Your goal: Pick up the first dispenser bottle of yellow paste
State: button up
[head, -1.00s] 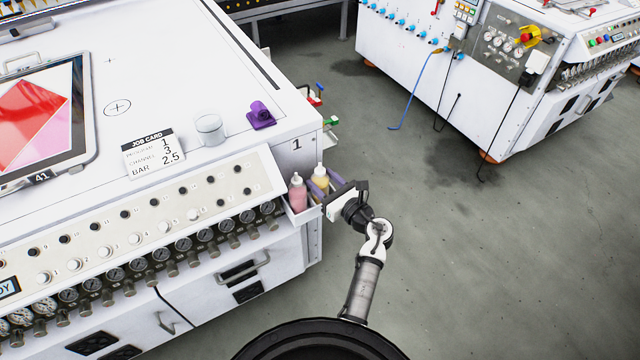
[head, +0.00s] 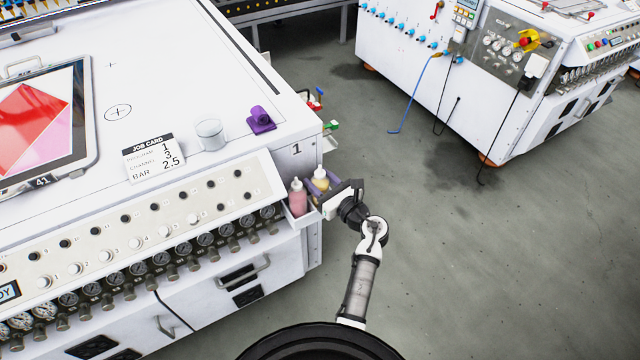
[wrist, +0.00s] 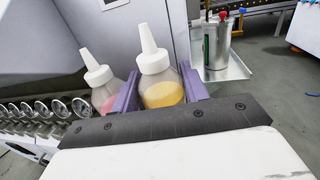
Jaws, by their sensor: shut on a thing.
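The bottle of yellow paste (head: 321,182) stands upright in a small side tray (head: 301,219) at the machine's corner, with a white nozzle on top. In the wrist view the yellow bottle (wrist: 162,90) sits between two purple fingers. My gripper (head: 322,184) is shut on it from the right; the wrist view shows the purple fingers (wrist: 160,91) on both sides of its body. A bottle of pink paste (head: 297,198) stands just left of it, outside the fingers, and also shows in the wrist view (wrist: 106,93). The yellow bottle's base is hidden.
The white machine (head: 250,100) carries a clear cup (head: 210,134), a purple holder (head: 261,120) and a job card (head: 152,158). A metal canister (wrist: 217,45) stands on another side shelf beyond the bottles. Open floor lies to the right.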

notch_tip(320, 180, up, 19)
jog(key=shift+r, duration=0.15)
dwell(0.4)
